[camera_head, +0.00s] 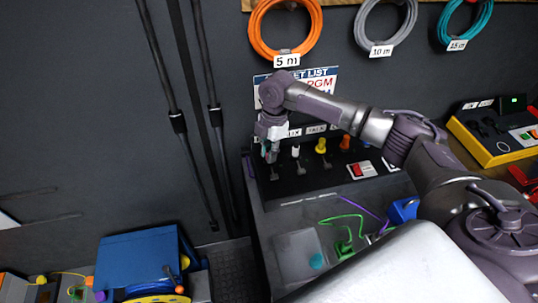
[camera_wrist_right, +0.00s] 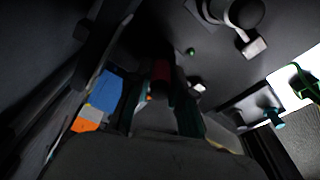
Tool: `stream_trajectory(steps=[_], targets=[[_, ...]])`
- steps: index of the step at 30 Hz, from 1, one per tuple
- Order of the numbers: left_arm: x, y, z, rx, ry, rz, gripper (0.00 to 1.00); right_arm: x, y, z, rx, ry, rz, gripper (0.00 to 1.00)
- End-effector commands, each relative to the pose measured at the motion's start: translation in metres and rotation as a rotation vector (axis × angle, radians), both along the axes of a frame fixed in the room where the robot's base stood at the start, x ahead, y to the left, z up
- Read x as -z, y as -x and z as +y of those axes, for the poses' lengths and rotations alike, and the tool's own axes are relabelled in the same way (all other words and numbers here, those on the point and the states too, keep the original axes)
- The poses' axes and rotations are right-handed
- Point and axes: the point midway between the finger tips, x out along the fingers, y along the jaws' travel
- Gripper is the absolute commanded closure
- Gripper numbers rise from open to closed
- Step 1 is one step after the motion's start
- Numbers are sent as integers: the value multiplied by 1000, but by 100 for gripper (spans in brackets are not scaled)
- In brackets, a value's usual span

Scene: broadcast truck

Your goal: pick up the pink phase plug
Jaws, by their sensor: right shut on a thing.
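My right gripper (camera_head: 270,147) reaches down at the left end of a dark panel (camera_head: 318,182) against the wall. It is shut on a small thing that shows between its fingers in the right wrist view. That thing looks dark red in the shade and is likely the pink phase plug (camera_wrist_right: 160,76). In the head view the gripper hides it, so I cannot tell whether it still touches the panel. To its right stand a white plug (camera_head: 295,152), a yellow plug (camera_head: 320,146) and an orange plug (camera_head: 344,142). My left gripper is not in view.
A red switch (camera_head: 362,169) sits on the panel's right part. Green cable (camera_head: 343,220) and a blue block (camera_head: 403,210) lie in front. A yellow case (camera_head: 492,135) is at the right. Coiled cables, including an orange one (camera_head: 254,27), hang above. A blue case (camera_head: 137,257) stands low left.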

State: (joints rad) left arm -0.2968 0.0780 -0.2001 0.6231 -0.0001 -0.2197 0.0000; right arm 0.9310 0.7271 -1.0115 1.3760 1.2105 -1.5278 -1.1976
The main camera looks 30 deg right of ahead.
Motion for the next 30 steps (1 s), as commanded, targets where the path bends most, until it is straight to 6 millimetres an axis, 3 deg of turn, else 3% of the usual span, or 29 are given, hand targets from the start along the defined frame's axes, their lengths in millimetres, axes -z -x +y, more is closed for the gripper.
stream_trajectory(steps=[11,19,30], targets=[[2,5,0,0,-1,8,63,-5,-1,0,0,0,-2,100],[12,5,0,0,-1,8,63,-40,-2,0,-1,-2,-6,100],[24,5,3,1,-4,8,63,-83,53,-52,2,4,-1,100]])
